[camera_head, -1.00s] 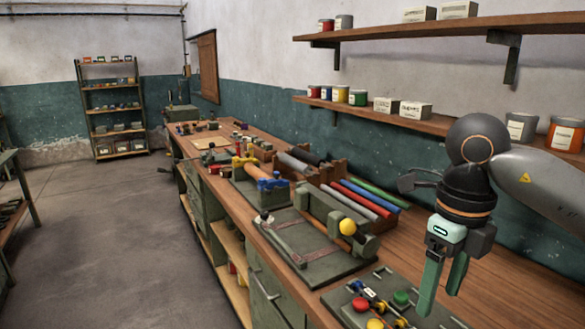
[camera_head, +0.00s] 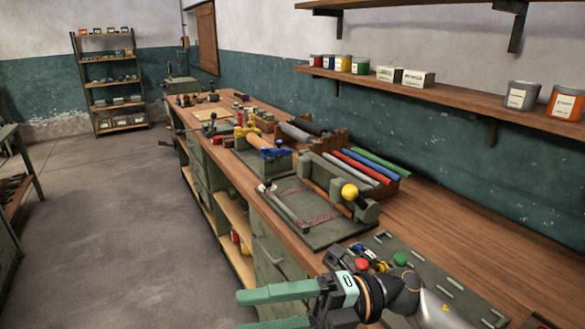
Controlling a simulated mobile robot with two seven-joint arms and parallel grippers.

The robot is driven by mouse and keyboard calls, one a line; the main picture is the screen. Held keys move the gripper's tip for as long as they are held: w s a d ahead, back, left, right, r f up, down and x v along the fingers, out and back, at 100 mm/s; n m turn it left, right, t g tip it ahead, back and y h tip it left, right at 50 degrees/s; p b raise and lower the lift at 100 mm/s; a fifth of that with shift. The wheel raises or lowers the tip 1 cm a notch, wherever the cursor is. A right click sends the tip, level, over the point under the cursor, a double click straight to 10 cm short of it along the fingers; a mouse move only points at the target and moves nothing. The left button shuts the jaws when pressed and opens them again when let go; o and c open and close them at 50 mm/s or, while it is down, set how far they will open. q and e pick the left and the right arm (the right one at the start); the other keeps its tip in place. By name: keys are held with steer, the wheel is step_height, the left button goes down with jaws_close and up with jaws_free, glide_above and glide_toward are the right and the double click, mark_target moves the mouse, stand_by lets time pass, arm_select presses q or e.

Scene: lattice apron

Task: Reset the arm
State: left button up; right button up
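My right gripper (camera_head: 238,312) is at the bottom centre. Its arm comes in from the lower right. Its two green fingers point left, past the front edge of the workbench (camera_head: 470,225) and over the floor side. The fingers are parted with nothing between them; the lower one is partly cut off by the picture's bottom edge. My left gripper is not in view.
A green panel (camera_head: 440,283) with coloured knobs lies partly behind my arm. Beyond it are a green fixture with a yellow ball knob (camera_head: 349,191) and several coloured rolls (camera_head: 375,164). Wall shelves (camera_head: 450,105) hold cans and boxes. The floor (camera_head: 110,240) at left is clear.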

steer(key=w+d+f+m+t+h, duration=0.1)
steer(key=w+d+f+m+t, duration=0.3)
steer(key=m+t, duration=0.7)
steer(key=w+d+f+m+t+h, duration=0.1)
steer(key=w+d+f+m+t, duration=0.3)
steer(key=m+t, duration=0.7)
steer(key=d+f+m+h, duration=0.3)
steer(key=f+m+h, duration=0.25)
steer(key=f, duration=0.35)
steer(key=d+f+m+h, duration=0.4)
steer(key=f+m+h, duration=0.15)
steer(key=f, duration=0.35)
steer(key=s+d+f+m+g+h, duration=0.1)
steer(key=s+d+f+m+g, duration=0.1)
steer(key=s+f, duration=0.6)
steer(key=s+d+f+m+g+h, duration=0.2)
steer(key=s+d+f+g, duration=0.2)
steer(key=s+f, duration=0.3)
steer(key=shift+s+f+m+g+b, duration=0.4)
steer(key=shift+f+g, duration=0.15)
steer(key=shift+g, duration=0.15)
